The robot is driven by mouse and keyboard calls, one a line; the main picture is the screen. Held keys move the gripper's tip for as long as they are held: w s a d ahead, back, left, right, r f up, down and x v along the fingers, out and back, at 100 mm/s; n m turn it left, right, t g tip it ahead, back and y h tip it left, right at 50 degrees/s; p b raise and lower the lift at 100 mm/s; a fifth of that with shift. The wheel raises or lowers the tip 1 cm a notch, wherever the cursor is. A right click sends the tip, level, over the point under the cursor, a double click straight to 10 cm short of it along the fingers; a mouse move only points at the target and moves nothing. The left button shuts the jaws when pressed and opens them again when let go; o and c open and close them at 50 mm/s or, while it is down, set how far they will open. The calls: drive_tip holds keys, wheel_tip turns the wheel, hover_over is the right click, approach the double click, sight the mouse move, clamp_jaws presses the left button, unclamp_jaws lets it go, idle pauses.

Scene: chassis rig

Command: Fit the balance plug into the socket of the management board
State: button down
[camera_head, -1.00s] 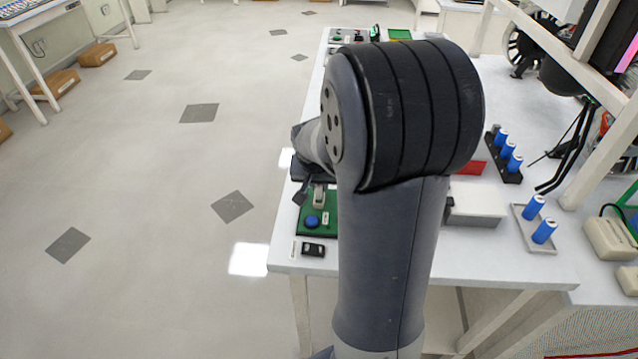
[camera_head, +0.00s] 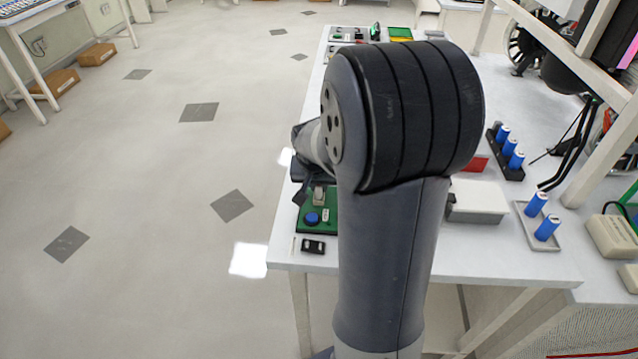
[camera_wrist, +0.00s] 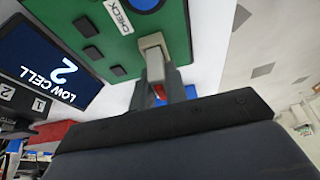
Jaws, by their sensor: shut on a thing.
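The green management board (camera_head: 303,222) lies near the table's left edge, with a blue button (camera_head: 313,218). In the wrist view the board (camera_wrist: 178,25) fills the top, with a CHECK label (camera_wrist: 118,16) and a dark screen (camera_wrist: 45,62) reading "LOW CELL 2". My gripper (camera_wrist: 162,82) is shut on what looks like the balance plug (camera_wrist: 153,45), a pale block reaching to the board's face. A small red patch shows between the fingers. The socket is not clearly seen; I cannot tell whether the plug is seated. In the head view my arm hides much of the board.
A small black item (camera_head: 313,246) lies at the table's front left corner. A white box (camera_head: 478,202), a grey tray with blue cells (camera_head: 542,248) and a black holder with blue cells (camera_head: 508,165) stand right of my arm.

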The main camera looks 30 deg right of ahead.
drive_tip(key=shift+f, duration=0.3)
drive_tip(key=shift+r, duration=0.15)
drive_tip(key=shift+r+p, duration=0.3)
drive_tip(key=shift+r, duration=0.25)
drive_tip(key=shift+f+b, duration=0.15)
drive_tip(key=shift+b, duration=0.35)
idle(1.4)
drive_tip(key=shift+f, duration=0.35)
drive_tip(key=shift+f+b, duration=0.2)
drive_tip(key=shift+b, duration=0.25)
drive_tip(key=c, duration=1.3)
unclamp_jaws()
drive_tip(key=shift+c, duration=0.2)
